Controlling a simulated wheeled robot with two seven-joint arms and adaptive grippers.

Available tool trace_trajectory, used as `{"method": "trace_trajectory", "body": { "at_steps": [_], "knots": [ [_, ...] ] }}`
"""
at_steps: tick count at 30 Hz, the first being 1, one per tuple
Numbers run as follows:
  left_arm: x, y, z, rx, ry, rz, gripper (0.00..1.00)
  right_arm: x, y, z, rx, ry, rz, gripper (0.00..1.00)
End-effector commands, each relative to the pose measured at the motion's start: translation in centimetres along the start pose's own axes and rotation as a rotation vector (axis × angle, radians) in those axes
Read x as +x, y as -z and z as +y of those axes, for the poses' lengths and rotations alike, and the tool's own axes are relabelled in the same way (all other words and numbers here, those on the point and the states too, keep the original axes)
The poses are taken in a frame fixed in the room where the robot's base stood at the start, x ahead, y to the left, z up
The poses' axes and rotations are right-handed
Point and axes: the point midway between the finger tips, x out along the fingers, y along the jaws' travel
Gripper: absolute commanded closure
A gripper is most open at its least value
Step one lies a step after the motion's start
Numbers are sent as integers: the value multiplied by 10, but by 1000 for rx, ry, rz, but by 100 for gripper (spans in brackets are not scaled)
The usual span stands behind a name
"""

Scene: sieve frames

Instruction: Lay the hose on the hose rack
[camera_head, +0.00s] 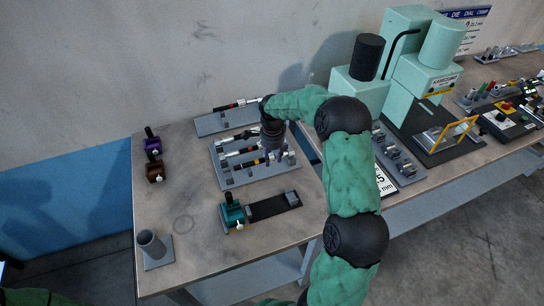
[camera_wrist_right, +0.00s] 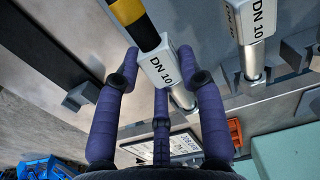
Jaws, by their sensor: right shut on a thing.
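My right gripper (camera_head: 271,148) is over the right part of a grey hose rack (camera_head: 232,181) with upright supports. In the wrist view, my right gripper (camera_wrist_right: 160,82) is shut around the white DN 10 end piece of a black-and-yellow banded hose (camera_wrist_right: 139,22). This hose also shows in the head view (camera_head: 246,164), low over the rack. I cannot tell whether it rests in the supports. Another hose with a DN 10 label (camera_wrist_right: 258,25) lies beside it, apart from the fingers. My left gripper is out of view.
A second grey plate (camera_head: 209,125) with a red-and-black hose lies behind. A teal device (camera_head: 231,213) with a black strip is in front. A grey upright tube (camera_head: 151,245) stands front left. Mint machines (camera_head: 406,85) stand to the right. The table's front left is mostly clear.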

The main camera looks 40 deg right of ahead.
Motion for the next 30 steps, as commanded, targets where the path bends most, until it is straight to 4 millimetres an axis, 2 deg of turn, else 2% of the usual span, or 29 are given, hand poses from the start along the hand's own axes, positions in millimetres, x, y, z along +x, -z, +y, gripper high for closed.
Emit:
{"method": "trace_trajectory", "body": {
  "at_steps": [30],
  "knots": [
    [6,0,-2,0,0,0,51,10,0,0,0,1,0,100]
  ]
}}
